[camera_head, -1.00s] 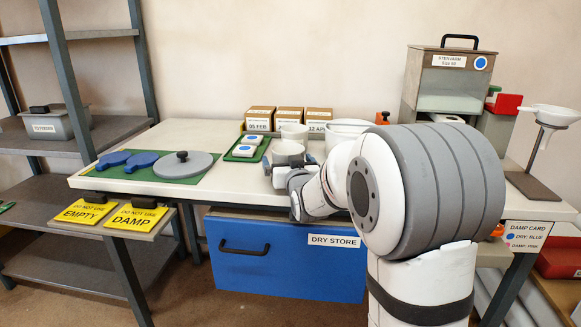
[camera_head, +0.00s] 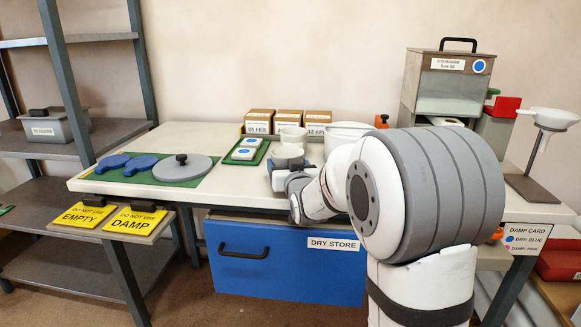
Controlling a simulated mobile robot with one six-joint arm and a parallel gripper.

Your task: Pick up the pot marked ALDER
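No marking ALDER is readable in this view. A small whitish pot (camera_head: 287,154) stands on the bench right behind my gripper (camera_head: 284,174). A second white pot (camera_head: 292,136) stands just behind it, and a larger white vessel (camera_head: 346,131) is to the right, partly hidden by my arm. My gripper is low over the bench's front edge, at the near side of the front pot. Its fingers are small and partly hidden, so I cannot tell whether they touch the pot, or are open or shut.
A green tray (camera_head: 262,157) with white blue-dotted packs lies left of the pots. Several labelled boxes (camera_head: 259,121) stand behind. A grey round lid (camera_head: 183,169) and blue paddles (camera_head: 142,162) lie on a green mat. A blue DRY STORE drawer (camera_head: 285,265) is below.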

